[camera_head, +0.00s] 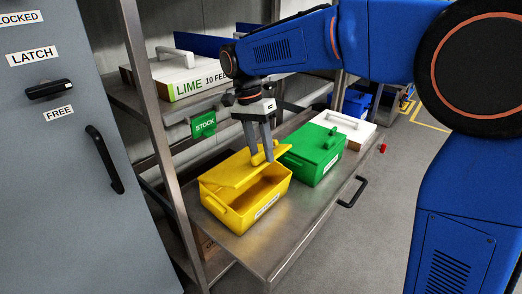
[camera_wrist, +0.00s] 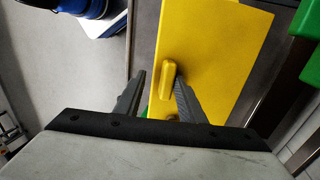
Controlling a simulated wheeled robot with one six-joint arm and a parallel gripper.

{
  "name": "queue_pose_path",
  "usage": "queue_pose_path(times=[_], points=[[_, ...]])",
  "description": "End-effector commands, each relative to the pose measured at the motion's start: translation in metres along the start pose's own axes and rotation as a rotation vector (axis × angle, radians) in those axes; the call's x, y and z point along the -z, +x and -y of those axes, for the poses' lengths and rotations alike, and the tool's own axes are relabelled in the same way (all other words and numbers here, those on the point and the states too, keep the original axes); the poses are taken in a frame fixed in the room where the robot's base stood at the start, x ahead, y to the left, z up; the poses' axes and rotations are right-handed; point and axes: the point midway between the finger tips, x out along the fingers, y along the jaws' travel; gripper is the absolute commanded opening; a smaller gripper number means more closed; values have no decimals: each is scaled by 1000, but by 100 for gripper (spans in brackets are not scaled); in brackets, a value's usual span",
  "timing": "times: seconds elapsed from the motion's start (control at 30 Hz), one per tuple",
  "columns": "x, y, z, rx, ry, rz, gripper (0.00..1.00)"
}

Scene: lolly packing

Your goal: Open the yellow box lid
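The yellow box (camera_head: 226,217) stands on the steel shelf, with a white label on its front. Its yellow lid (camera_head: 226,174) is partly raised and tilted, leaving a dark gap along the front. The lid also fills the upper right of the wrist view (camera_wrist: 215,50), with its small yellow handle (camera_wrist: 167,82). My gripper (camera_head: 263,156) is over the lid at the handle, pointing down. In the wrist view its fingers (camera_wrist: 158,88) stand apart. The right finger is close against the handle, and the left finger is clear of it. Whether the finger touches the handle is unclear.
A green closed box (camera_head: 313,153) stands right behind the yellow box, and a white box (camera_head: 350,130) beyond it. A white LIME box (camera_head: 180,78) lies on the upper shelf. A shelf post (camera_head: 160,120) and a grey cabinet (camera_head: 60,170) stand left. The shelf front is clear.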

Motion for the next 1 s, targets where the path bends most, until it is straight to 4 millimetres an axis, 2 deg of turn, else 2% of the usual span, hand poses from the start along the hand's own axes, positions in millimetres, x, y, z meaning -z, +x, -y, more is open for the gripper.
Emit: queue_pose_path(times=[0.37,0.53,0.67,1.0], points=[[0,0,0,-1,0,0,34],[0,-10,0,1,0,-1,34],[0,-29,1,2,0,-1,34],[0,-97,1,1,0,-1,34]])
